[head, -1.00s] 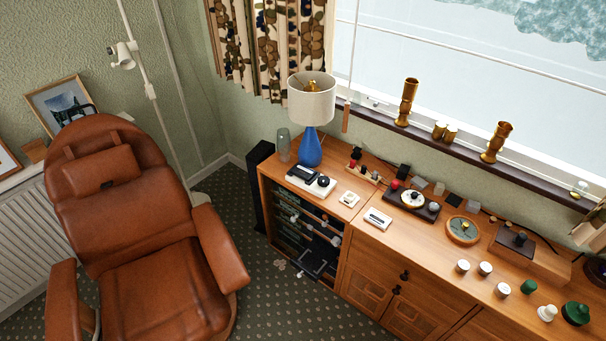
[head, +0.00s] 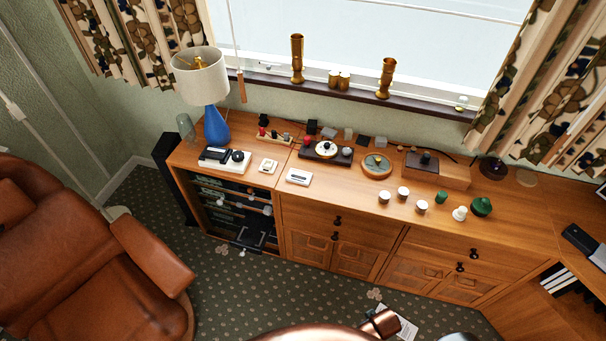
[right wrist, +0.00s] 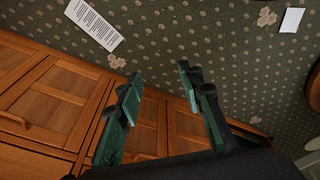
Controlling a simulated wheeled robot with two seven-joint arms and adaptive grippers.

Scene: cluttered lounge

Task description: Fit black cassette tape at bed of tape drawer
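An open black drawer (head: 250,238), which looks like the tape drawer, sticks out low from the dark equipment rack (head: 205,195) under the lamp; its bed is too small to read. A black flat piece (head: 214,153) on a white base on the cabinet top may be the black cassette tape, but I cannot be sure. A white case with a dark stripe (head: 298,176) lies to its right. My right gripper (right wrist: 160,76) is open and empty in the right wrist view, above cabinet fronts and carpet, touching nothing. My left gripper is not in view.
The long wooden cabinet (head: 330,198) holds a blue lamp (head: 214,125), a round dial (head: 376,165), and several white and green pots. A brown armchair (head: 90,275) stands at left. Patterned carpet (head: 230,300) is open before the rack. Paper (right wrist: 94,24) lies on it.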

